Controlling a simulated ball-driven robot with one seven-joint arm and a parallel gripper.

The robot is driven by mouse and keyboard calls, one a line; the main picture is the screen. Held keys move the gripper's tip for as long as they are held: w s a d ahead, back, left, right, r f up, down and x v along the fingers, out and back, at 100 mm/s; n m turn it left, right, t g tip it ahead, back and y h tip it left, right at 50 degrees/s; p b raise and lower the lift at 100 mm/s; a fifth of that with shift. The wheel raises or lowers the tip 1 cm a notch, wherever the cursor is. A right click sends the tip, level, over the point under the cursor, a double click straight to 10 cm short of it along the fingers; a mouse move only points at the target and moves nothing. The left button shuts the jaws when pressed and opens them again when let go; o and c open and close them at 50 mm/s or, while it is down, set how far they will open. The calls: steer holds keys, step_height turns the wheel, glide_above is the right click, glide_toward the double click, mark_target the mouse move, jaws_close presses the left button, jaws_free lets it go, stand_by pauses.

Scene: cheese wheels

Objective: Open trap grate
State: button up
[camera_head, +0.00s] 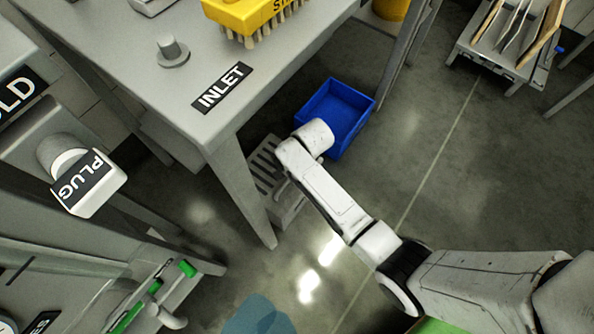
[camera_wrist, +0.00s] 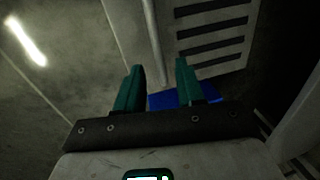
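The trap grate (camera_head: 264,163) is a pale grey slotted panel on a low box under the table, partly hidden by a table leg and my arm. In the wrist view, the slotted panel (camera_wrist: 211,37) has several dark slots and lies ahead of my gripper. A pale bar (camera_wrist: 152,42) runs along its left. In the head view, my gripper is hidden. I cannot tell whether the fingers touch the bar.
A blue crate (camera_head: 337,112) stands on the floor beside the box, close to my arm, and shows behind my fingers in the wrist view. The grey table (camera_head: 130,60) marked INLET overhangs the grate. A plug fixture (camera_head: 92,188) stands at left.

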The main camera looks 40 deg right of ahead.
steer(key=shift+w+f+b, duration=0.2)
steer(key=shift+f+b, duration=0.15)
steer(key=shift+f, duration=0.65)
jaws_close()
